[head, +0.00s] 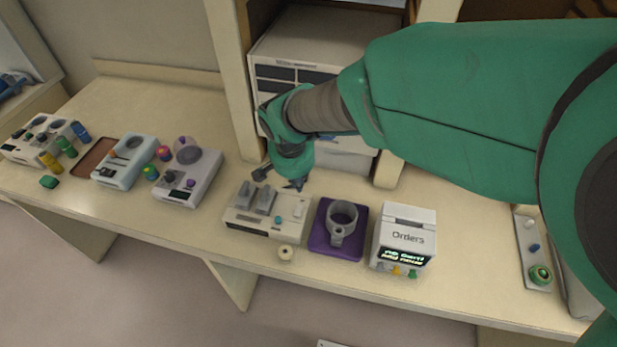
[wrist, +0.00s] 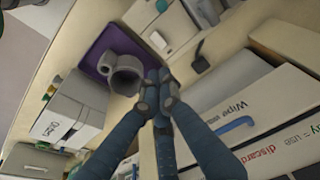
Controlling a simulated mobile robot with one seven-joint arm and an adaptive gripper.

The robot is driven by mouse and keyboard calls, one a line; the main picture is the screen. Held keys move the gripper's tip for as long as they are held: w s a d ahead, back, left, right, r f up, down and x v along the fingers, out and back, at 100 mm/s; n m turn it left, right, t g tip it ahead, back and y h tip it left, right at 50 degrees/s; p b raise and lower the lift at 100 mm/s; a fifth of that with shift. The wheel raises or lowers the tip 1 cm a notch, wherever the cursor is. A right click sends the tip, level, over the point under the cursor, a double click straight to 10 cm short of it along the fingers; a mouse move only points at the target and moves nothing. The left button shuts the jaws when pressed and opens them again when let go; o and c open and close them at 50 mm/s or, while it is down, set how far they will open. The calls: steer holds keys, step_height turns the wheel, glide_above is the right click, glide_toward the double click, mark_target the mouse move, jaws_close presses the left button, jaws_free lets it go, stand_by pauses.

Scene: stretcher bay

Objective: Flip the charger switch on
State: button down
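The charger is most likely the cream unit (head: 250,223) in the middle of the bench, with two grey upright pieces on top, a pale switch-like part (head: 299,209) at its right and a teal button. In the wrist view the unit (wrist: 178,28) is at the top, its pale part (wrist: 158,40) facing the fingers. Which way the switch is set is too small to tell. My gripper (head: 279,182) is just behind and above this unit, with no visible contact. In the wrist view the fingers (wrist: 159,90) converge, but the head view shows dark tips apart. No held object shows.
A purple mat (head: 318,240) with a grey ring-shaped holder (head: 342,222) is right of the unit, then an Orders printer (head: 405,228). A device with a grey dome (head: 187,178) stands left. A small round piece (head: 286,252) lies in front. Shelving with drawers (head: 300,75) rises behind.

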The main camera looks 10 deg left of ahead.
mark_target(303, 206)
steer(key=shift+f, duration=0.1)
steer(key=b+x, duration=0.1)
steer(key=x, duration=1.2)
steer(key=shift+w+f, duration=0.1)
steer(key=shift+f, duration=0.3)
steer(key=shift+w+f+g+p, duration=0.15)
steer(key=shift+g+p, duration=0.15)
steer(key=shift+p, duration=0.3)
steer(key=shift+w+d+f+g+p, duration=0.15)
steer(key=shift+g+p, duration=0.25)
steer(key=shift+p, duration=0.55)
steer(key=shift+w+f+g+p, duration=0.1)
steer(key=shift+f+g+p, duration=0.1)
steer(key=shift+g+p, duration=0.45)
steer(key=shift+f, duration=0.15)
steer(key=shift+s, duration=0.25)
